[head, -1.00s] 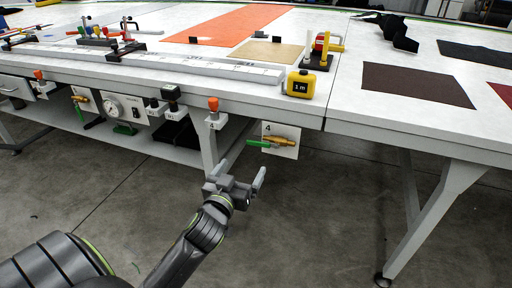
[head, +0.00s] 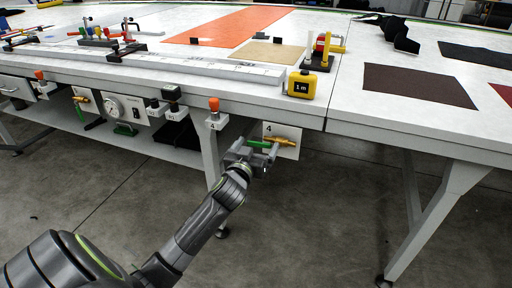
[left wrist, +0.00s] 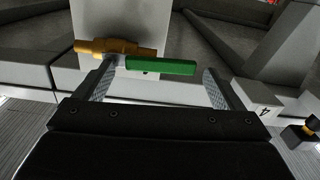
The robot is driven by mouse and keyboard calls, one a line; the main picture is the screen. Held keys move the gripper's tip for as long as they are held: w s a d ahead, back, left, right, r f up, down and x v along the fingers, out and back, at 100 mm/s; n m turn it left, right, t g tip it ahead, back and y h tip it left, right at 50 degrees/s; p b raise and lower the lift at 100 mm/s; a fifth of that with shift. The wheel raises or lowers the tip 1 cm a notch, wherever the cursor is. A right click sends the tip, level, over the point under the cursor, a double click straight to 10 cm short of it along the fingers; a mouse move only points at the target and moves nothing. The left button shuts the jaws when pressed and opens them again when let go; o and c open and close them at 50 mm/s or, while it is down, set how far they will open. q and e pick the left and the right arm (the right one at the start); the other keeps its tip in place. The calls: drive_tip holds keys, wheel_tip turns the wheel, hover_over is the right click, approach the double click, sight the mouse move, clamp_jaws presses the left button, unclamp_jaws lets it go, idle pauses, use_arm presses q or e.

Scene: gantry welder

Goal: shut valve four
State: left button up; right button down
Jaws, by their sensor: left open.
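Valve four is a brass valve (head: 284,141) with a green lever (head: 258,143), on a white plate (head: 268,131) marked 4 under the table's front edge. The lever points left in the head view, in line with the brass body. My left gripper (head: 257,150) is open just in front of the lever. In the left wrist view, the green lever (left wrist: 160,66) lies across the space between the open fingers (left wrist: 158,88), just beyond their tips, with the brass body (left wrist: 115,48) at the upper left. I cannot tell whether a finger touches it. My right gripper is not in view.
An orange-topped post (head: 214,112) labelled 4 stands at the table edge left of the valve. A second green-handled valve (head: 82,99) and a gauge panel (head: 124,109) are farther left. A table leg (head: 210,155) is close behind my arm. A yellow tape measure (head: 302,86) sits above.

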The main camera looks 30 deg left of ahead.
use_arm(q)
drive_tip(key=c, duration=1.4)
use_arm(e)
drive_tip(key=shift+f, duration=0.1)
